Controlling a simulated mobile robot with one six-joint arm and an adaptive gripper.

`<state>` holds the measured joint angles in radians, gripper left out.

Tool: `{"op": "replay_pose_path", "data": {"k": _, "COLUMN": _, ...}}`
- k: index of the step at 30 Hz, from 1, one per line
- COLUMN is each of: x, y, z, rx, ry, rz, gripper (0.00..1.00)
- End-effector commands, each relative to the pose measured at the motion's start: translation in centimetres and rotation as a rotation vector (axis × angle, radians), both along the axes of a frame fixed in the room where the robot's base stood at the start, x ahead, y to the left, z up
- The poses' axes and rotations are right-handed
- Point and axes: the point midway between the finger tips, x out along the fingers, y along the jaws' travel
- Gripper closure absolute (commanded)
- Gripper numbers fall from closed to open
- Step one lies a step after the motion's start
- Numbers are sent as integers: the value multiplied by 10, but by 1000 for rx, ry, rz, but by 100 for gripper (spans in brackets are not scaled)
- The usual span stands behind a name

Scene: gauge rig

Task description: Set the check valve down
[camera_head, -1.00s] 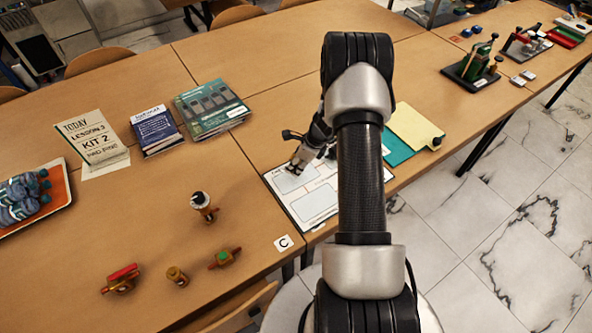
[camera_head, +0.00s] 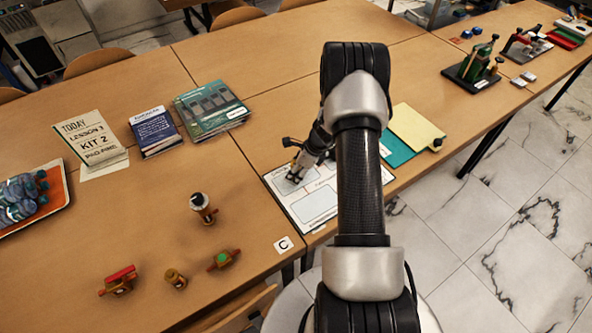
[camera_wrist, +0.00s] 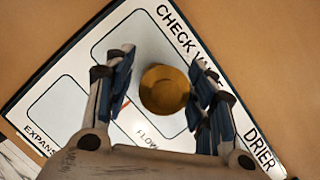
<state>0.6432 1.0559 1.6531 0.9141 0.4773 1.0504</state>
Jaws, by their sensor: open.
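The check valve (camera_wrist: 164,90) shows in the wrist view as a round brass piece seen end-on, over the white layout board (camera_wrist: 62,62). It lies over the outlined box beside the printed words "CHECK VALVE", partly covered. My gripper (camera_wrist: 163,66) is open, with one finger on each side of the brass piece. A gap shows at the left finger; the right finger is very near it, and I cannot tell whether they touch. In the head view my gripper (camera_head: 294,176) is low over the board (camera_head: 318,206), and the valve is not clearly visible there.
Books (camera_head: 211,108) lie behind; teal and yellow folders (camera_head: 414,130) lie right.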

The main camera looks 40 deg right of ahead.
Motion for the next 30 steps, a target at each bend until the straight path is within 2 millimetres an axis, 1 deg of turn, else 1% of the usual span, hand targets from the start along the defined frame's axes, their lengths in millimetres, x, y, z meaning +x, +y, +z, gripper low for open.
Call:
{"op": "replay_pose_path", "data": {"k": 5, "x": 0, "y": 0, "z": 2, "rx": 0, "ry": 0, "rz": 0, "gripper": 50}}
{"op": "replay_pose_path", "data": {"k": 8, "x": -1, "y": -2, "z": 10, "rx": -1, "ry": -2, "rz": -1, "gripper": 50}}
{"op": "replay_pose_path", "data": {"k": 11, "x": -6, "y": -6, "z": 26, "rx": -1, "ry": -2, "rz": -2, "gripper": 50}}
{"op": "replay_pose_path", "data": {"k": 18, "x": -23, "y": -17, "z": 75, "rx": -1, "ry": -2, "rz": -2, "gripper": 50}}
{"op": "replay_pose_path", "data": {"k": 21, "x": -29, "y": -21, "z": 92, "rx": -2, "ry": -1, "rz": -1, "gripper": 50}}
{"op": "replay_pose_path", "data": {"k": 24, "x": -33, "y": -24, "z": 104, "rx": -1, "ry": -2, "rz": -2, "gripper": 50}}
{"op": "replay_pose_path", "data": {"k": 27, "x": -36, "y": -26, "z": 112, "rx": -1, "ry": -1, "rz": 0, "gripper": 50}}
{"op": "replay_pose_path", "data": {"k": 29, "x": -36, "y": -24, "z": 118, "rx": -7, "ry": -5, "rz": 15, "gripper": 50}}
{"op": "replay_pose_path", "data": {"k": 30, "x": -34, "y": -21, "z": 125, "rx": -14, "ry": -11, "rz": 39, "gripper": 50}}
